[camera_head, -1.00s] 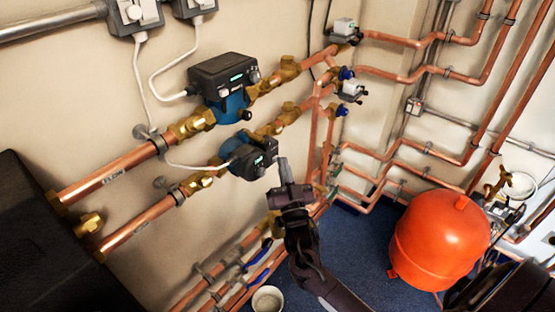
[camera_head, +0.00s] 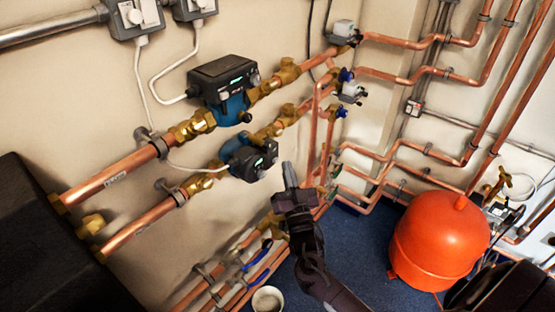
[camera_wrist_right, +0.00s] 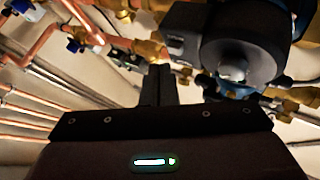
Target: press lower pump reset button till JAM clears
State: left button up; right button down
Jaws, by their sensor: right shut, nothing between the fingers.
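The lower pump (camera_head: 250,160), with a dark head, is on the lower copper pipe in the head view. A small lit display (camera_head: 259,161) is on its front, but its text is too small to read, and I cannot make out the reset button. My right gripper (camera_head: 289,175) is shut and empty, with its fingertips just right of the pump head and a small gap showing in the picture. In the right wrist view, the shut fingers (camera_wrist_right: 160,86) point up, left of a dark pump head (camera_wrist_right: 238,62) with a blue body behind it. My left gripper is out of view.
The upper pump (camera_head: 223,84) is above the lower one. Copper pipes and valves (camera_head: 345,90) run to the right along the wall. A red-orange tank (camera_head: 440,240) stands at the right, and a white cup (camera_head: 267,299) at the bottom. Blue floor (camera_head: 355,245) shows between.

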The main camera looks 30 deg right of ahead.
jog(key=s, duration=0.1)
jog(key=s+d+p, duration=0.1)
jog(key=s, duration=0.1)
jog(key=s+d+p, duration=0.1)
jog(key=shift+s, duration=0.3)
dwell(0.3)
jog(key=shift+f, duration=0.15)
dwell(0.5)
